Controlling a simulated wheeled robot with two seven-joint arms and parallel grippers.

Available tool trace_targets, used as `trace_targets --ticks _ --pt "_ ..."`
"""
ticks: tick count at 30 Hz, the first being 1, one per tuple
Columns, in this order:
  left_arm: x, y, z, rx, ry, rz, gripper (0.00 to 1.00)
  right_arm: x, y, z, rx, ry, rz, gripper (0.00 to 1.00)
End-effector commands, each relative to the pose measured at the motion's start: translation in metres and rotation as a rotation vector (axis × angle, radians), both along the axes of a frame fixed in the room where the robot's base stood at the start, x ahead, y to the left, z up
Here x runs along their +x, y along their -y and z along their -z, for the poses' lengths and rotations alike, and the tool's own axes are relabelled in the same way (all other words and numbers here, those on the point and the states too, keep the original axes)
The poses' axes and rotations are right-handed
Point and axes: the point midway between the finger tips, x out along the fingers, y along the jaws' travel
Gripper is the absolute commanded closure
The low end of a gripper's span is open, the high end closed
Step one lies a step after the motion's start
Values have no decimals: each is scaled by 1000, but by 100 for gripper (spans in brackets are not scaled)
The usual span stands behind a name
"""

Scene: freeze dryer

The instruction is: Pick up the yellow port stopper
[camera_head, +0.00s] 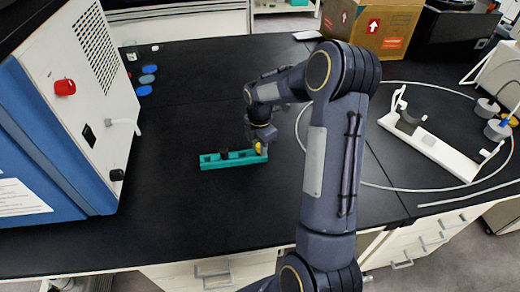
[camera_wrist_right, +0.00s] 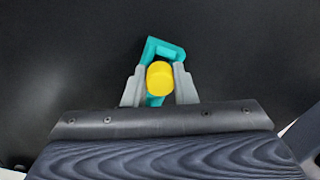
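The yellow port stopper (camera_head: 258,147) is at the right end of a teal holder (camera_head: 215,162) on the black bench. In the right wrist view the stopper (camera_wrist_right: 160,77) shows as a yellow cap between the two grey fingers of my right gripper (camera_wrist_right: 160,84). The teal holder (camera_wrist_right: 165,50) is below it. The fingers are close on both sides of the stopper. I cannot tell whether they press on it. In the head view my right gripper (camera_head: 262,138) reaches down at the stopper and partly covers it. My left gripper is not in view.
A blue and white machine (camera_head: 85,110) stands at the left, with several blue discs (camera_head: 149,79) near it. A cardboard box (camera_head: 370,25) is at the back. A white stand (camera_head: 440,150) and a pale tube lie at the right. Bench around the holder is clear.

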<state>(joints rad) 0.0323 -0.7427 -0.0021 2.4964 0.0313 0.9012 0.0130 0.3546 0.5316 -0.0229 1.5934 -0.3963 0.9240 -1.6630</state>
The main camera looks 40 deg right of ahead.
Motion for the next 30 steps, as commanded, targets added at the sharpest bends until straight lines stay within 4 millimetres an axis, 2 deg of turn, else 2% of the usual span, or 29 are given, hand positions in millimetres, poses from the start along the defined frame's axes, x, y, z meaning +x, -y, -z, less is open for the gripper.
trace_targets --ticks 1,3,12,17,23,30 --pt "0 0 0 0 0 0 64 0 0 0 0 0 0 92" --pt "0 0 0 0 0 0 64 0 0 0 0 0 0 100" --pt "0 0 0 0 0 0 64 0 0 -1 0 1 0 100" --pt "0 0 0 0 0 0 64 1 0 -8 -1 3 0 100" --pt "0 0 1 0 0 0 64 1 0 -35 -1 7 -1 100" --pt "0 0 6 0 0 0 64 -18 -34 -78 -1 7 -4 100"
